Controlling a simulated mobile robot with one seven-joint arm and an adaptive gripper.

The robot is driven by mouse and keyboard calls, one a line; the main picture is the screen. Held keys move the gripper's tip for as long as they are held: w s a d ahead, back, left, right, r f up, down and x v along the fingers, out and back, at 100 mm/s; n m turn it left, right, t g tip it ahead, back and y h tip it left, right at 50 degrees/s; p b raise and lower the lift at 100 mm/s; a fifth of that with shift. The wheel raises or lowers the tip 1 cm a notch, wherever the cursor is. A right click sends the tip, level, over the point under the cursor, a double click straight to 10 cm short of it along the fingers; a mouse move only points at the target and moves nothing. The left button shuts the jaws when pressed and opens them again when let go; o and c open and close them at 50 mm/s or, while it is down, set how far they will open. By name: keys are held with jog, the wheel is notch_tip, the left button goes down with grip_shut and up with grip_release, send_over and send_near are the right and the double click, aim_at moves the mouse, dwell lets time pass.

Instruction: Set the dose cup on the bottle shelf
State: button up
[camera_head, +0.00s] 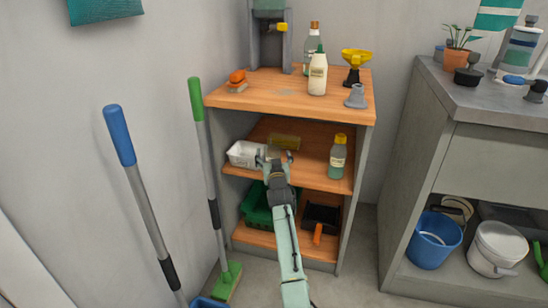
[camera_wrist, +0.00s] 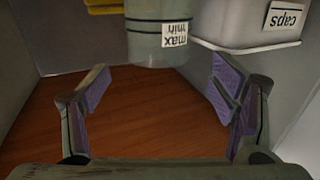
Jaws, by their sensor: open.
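A pale green-grey cup with a "max min" label (camera_wrist: 160,30), which looks like the dose cup, shows at the top of the wrist view, part of it out of frame. My gripper (camera_head: 275,154) reaches into the middle shelf of the wooden unit; its fingers also show in the wrist view (camera_wrist: 160,88). They are spread apart, with the cup beyond the gap and no visible contact. In the head view the cup is hard to make out at my gripper. Bottles stand on the top shelf (camera_head: 265,94), and one green bottle (camera_head: 337,157) stands on the middle shelf (camera_head: 312,178).
A white tub labelled "caps" (camera_head: 243,154) is close beside my gripper. A yellowish object (camera_head: 285,141) lies behind. The top shelf holds a white bottle (camera_head: 317,75), a yellow funnel (camera_head: 355,62) and a grey item (camera_head: 356,98).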

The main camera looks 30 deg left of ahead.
jog(key=shift+p+v, duration=0.95)
jog(key=shift+v, duration=0.15)
jog(key=shift+s+d, duration=0.1)
jog(key=v, duration=0.7)
jog(key=shift+s+d, duration=0.1)
jog(key=shift+s, duration=0.05)
